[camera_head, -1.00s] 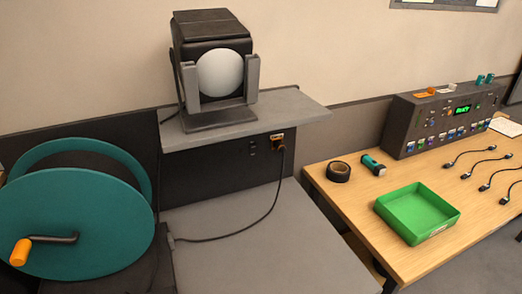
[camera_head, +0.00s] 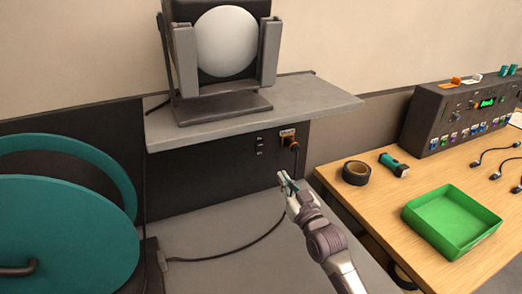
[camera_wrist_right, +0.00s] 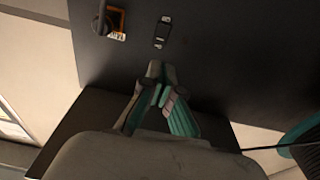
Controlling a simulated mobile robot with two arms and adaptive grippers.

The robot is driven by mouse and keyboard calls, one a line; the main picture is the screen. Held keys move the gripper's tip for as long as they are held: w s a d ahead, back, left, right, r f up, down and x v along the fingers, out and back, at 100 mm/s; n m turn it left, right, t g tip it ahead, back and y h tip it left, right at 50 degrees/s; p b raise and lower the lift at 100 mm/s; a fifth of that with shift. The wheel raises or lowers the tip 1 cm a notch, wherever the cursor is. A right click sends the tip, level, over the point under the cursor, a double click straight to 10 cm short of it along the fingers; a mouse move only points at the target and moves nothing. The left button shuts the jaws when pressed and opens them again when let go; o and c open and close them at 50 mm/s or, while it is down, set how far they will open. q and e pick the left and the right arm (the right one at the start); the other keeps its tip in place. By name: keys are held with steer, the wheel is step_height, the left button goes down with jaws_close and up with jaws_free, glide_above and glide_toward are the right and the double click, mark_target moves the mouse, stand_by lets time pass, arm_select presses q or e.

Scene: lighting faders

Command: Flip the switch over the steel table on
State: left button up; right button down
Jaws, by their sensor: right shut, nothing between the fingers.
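The small black switch (camera_head: 260,143) sits on the dark panel (camera_head: 215,168) over the grey steel table (camera_head: 210,225). It also shows in the right wrist view (camera_wrist_right: 162,32) as a small black plate; I cannot tell its position. My right gripper (camera_head: 285,181) is shut and empty, in front of the panel, below and right of the switch in the head view. In the right wrist view its fingertips (camera_wrist_right: 161,70) point toward the panel, apart from the switch in the picture. My left gripper is not in view.
An orange socket (camera_head: 287,134) with a plugged black cable is beside the switch. A shelf (camera_head: 320,97) carrying a lamp (camera_head: 226,42) juts out above. A teal reel (camera_head: 65,235) stands left. A wooden table (camera_head: 385,205) holds a green tray (camera_head: 453,241) at right.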

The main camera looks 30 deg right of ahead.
mark_target(260, 144)
steer(key=w, duration=0.4)
steer(key=w+r+p, duration=0.1)
steer(key=w, duration=0.7)
steer(key=shift+w+d+r+p, duration=0.3)
steer(key=shift+w+d+r, duration=0.05)
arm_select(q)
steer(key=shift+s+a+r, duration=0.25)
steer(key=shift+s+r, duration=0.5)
arm_select(e)
steer(key=shift+w, duration=0.55)
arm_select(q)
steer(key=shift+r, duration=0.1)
arm_select(e)
steer(key=shift+r, duration=0.1)
steer(key=p, duration=0.2)
steer(key=r+g+p, duration=0.1)
steer(key=p, duration=0.1)
steer(key=shift+w+r, duration=0.2)
steer(key=shift+r, duration=0.1)
steer(key=shift+f+b, duration=0.4)
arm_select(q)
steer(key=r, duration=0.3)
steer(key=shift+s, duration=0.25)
